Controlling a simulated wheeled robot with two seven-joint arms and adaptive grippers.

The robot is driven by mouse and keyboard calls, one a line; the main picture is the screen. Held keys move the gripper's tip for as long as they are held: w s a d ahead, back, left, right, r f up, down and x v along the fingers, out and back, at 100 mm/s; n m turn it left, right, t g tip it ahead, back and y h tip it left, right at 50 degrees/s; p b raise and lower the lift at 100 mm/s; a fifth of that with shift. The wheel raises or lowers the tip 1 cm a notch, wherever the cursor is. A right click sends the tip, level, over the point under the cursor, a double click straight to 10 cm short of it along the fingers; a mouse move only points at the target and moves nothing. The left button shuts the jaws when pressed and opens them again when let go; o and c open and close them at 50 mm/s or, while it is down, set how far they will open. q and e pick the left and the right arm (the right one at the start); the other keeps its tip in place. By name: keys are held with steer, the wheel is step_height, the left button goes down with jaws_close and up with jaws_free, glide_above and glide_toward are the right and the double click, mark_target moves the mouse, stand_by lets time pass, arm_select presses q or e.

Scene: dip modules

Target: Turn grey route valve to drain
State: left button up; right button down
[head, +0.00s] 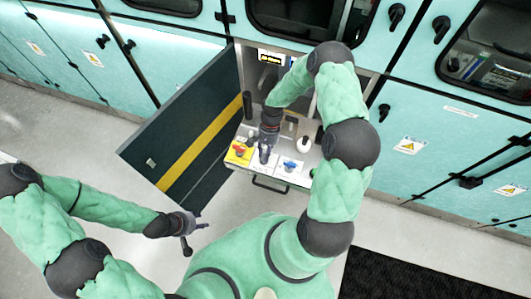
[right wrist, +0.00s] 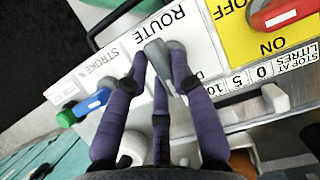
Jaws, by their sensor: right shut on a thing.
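The grey route valve handle (right wrist: 157,52) sits on a white plate lettered ROUTE (right wrist: 165,25). In the right wrist view my right gripper (right wrist: 160,70) has its purple fingers closed around the grey handle, and the fingers hide part of it. No drain marking can be read in these frames.
Beside the grey handle are a red handle (right wrist: 285,14) on a yellow ON/OFF plate and a blue handle (right wrist: 95,101) with a green end near STROKE %. The open cabinet door (head: 190,125) stands left of the panel. Teal cabinets (head: 440,120) flank the right side.

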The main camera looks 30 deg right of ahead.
steer(key=c, duration=1)
jaws_free()
steer(key=shift+c, duration=0.2)
steer(key=shift+r, duration=0.1)
steer(key=v, duration=1.1)
steer(key=shift+d+r, duration=0.15)
steer(key=shift+r, duration=0.2)
steer(key=shift+w, duration=0.1)
steer(key=s+a+f+n+t+b, duration=0.1)
steer(key=s+a+f+n, duration=0.2)
steer(key=s+a+f, duration=0.4)
steer(key=s+a+f+n+t+b, duration=0.2)
steer(key=s+a+f+n, duration=0.2)
steer(key=s+a+f, duration=0.3)
steer(key=a+f, duration=0.1)
steer(key=a, duration=0.4)
steer(key=shift+s+y, duration=0.2)
steer(key=shift+y, duration=0.1)
